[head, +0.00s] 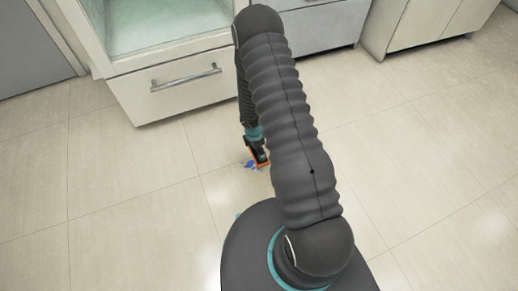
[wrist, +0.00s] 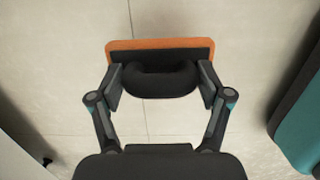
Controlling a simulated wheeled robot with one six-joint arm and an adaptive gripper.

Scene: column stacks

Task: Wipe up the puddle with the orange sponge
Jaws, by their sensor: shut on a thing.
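The orange sponge (wrist: 160,44) has a black handle on top, and my gripper (wrist: 161,84) is shut on that handle from both sides. The sponge also shows as a small orange edge in the head view (head: 263,166), low at the floor beneath my gripper (head: 257,151). A small blue puddle (head: 249,164) lies on the floor just left of the sponge, partly hidden by it and my gripper. I cannot tell whether the sponge touches the floor. No blue shows in the wrist view.
A pale cabinet with a drawer (head: 186,80) stands behind the puddle. A grey drawer unit (head: 325,27) and a pale cupboard (head: 425,25) stand farther right. A grey panel (head: 35,45) is at the far left. The tiled floor (head: 120,210) is clear at left and right.

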